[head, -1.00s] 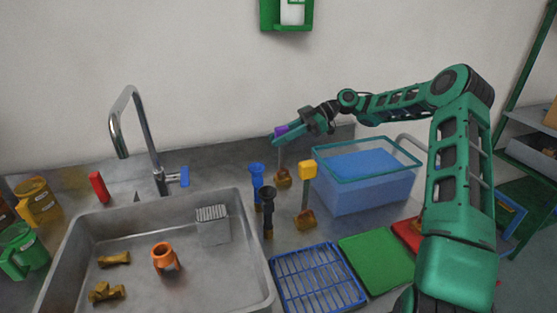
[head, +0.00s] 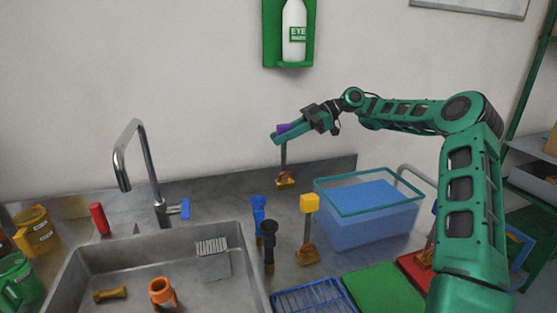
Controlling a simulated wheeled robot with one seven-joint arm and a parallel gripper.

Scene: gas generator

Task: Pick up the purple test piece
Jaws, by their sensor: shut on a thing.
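The purple test piece has a purple top (head: 284,128), a thin dark stem and an orange-brown foot (head: 286,180). It hangs upright in front of the back wall, above the rear of the counter. My gripper (head: 287,132) comes from the right and is shut on the purple top. The fingers cover part of that top. The foot appears raised off the counter.
A yellow-topped piece (head: 309,203), a blue one (head: 258,204) and a black one (head: 269,235) stand below. A clear water tank (head: 365,235) is to the right. The sink (head: 120,252) and tap (head: 150,165) are left. An eye-wash bottle (head: 294,32) hangs above.

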